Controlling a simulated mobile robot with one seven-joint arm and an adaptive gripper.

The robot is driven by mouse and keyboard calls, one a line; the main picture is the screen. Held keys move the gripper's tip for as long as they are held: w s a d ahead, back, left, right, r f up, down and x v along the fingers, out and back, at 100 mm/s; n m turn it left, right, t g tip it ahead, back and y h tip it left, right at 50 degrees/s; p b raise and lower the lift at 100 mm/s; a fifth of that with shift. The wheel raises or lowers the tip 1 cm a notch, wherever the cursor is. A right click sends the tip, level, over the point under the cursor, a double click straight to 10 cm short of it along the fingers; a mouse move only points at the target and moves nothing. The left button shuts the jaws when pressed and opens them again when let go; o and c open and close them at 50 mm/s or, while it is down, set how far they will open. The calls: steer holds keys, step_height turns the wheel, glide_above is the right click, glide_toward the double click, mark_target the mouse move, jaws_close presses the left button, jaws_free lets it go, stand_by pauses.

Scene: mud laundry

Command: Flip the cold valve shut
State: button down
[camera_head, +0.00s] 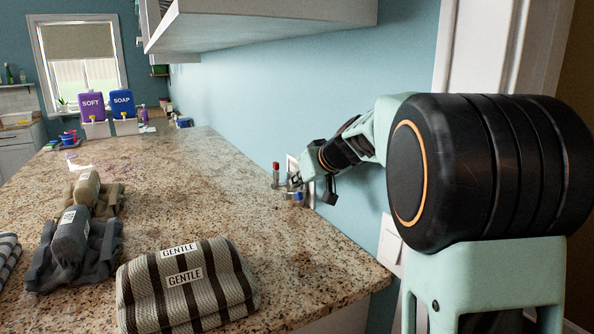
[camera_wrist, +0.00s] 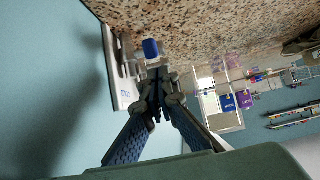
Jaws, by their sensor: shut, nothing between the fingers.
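The valve box (camera_head: 308,188) is a small metal plate with fittings on the blue wall at the counter's right edge. Its red handle (camera_head: 276,172) stands upright. Its blue handle (camera_head: 298,197), the cold one, sits lower and nearer; its exact angle is too small to tell. In the wrist view, the blue handle (camera_wrist: 150,48) shows just beyond my fingertips, beside the pale plate (camera_wrist: 122,75). My gripper (camera_wrist: 158,82) is shut and empty, with its fingertips close to the fittings. I cannot tell whether they touch. In the head view my gripper (camera_head: 296,181) partly covers the valve. The red handle is not clear in the wrist view.
The granite counter (camera_head: 200,190) is clear left of the valve. A striped bundle labelled GENTLE (camera_head: 185,285) lies near the front, with grey and tan cloth bundles (camera_head: 75,235) left. SOFT (camera_head: 92,108) and SOAP (camera_head: 123,104) dispensers stand far back. A cabinet (camera_head: 260,22) hangs above.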

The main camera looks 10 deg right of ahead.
mark_target(300, 197)
steer(key=shift+f, duration=0.45)
steer(key=shift+s, duration=0.1)
steer(key=shift+f+b, duration=0.15)
steer(key=shift+b, duration=0.25)
steer(key=shift+f+b, duration=0.3)
steer(key=shift+b, duration=0.9)
steer(key=shift+d+f+t+b, duration=0.1)
steer(key=shift+t+b, duration=0.2)
steer(key=shift+b, duration=0.75)
steer(key=s+f+t+b, duration=0.1)
steer(key=t+b, duration=0.1)
steer(key=b, duration=1.1)
steer(key=shift+d+f+y, duration=0.1)
steer(key=shift+y, duration=0.3)
steer(key=b, duration=0.4)
steer(key=shift+s+d+f+t, duration=0.1)
steer(key=shift+s+f+t, duration=0.2)
steer(key=shift+s+f, duration=0.05)
steer(key=shift+r, duration=0.1)
